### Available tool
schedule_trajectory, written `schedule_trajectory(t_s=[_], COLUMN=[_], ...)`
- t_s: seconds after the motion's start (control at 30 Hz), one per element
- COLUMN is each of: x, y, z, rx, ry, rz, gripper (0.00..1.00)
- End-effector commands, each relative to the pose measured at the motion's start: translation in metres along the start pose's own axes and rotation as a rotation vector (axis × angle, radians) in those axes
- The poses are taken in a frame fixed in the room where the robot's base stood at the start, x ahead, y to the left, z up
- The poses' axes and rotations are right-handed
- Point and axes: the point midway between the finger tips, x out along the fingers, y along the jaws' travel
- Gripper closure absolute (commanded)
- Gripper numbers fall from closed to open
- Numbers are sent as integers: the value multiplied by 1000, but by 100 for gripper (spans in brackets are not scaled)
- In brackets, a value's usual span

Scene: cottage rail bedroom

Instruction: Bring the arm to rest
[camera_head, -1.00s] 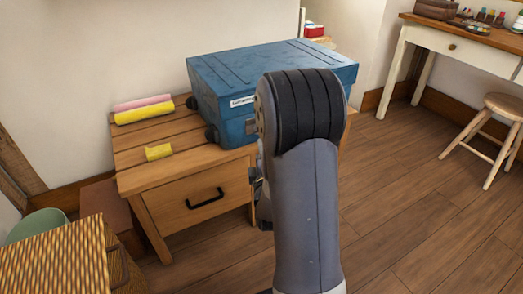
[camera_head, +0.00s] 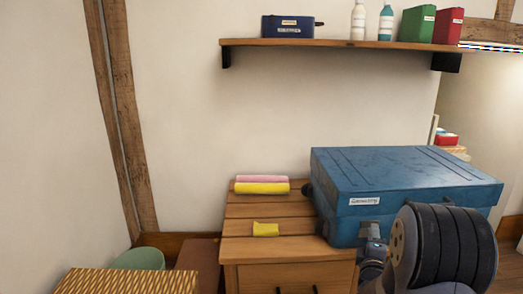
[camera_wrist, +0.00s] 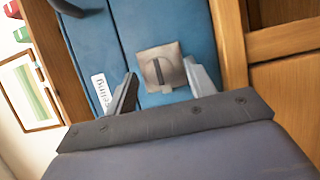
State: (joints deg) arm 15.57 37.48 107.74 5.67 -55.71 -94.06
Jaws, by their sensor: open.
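My arm shows at the lower right of the head view, in front of a blue box (camera_head: 400,185) with a closed lid and a white label. My gripper (camera_wrist: 163,88) is open in the wrist view, its two fingers apart with nothing between them. The fingers point at the blue box's front, around its metal latch plate (camera_wrist: 155,65). I cannot tell whether they touch it. In the head view part of the gripper (camera_head: 372,240) shows low at the box's front; my arm hides the rest.
The box stands on a wooden nightstand (camera_head: 245,222) with a yellow roll (camera_head: 262,188), a pink roll (camera_head: 262,179) and a yellow piece (camera_head: 265,229). A wall shelf (camera_head: 340,43) hangs above. A woven-topped surface (camera_head: 125,282) and green bowl-like thing (camera_head: 140,259) are at lower left.

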Motion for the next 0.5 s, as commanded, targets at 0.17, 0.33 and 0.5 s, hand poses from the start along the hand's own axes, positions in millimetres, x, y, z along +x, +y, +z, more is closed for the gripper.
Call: schedule_trajectory(t_s=[0.17,0.33,0.5], x=[10,10,10], y=[0,0,0], z=[0,0,0], rx=[6,24,24], ry=[0,0,-1], rz=[-3,-11,-11], gripper=[48,48,48])
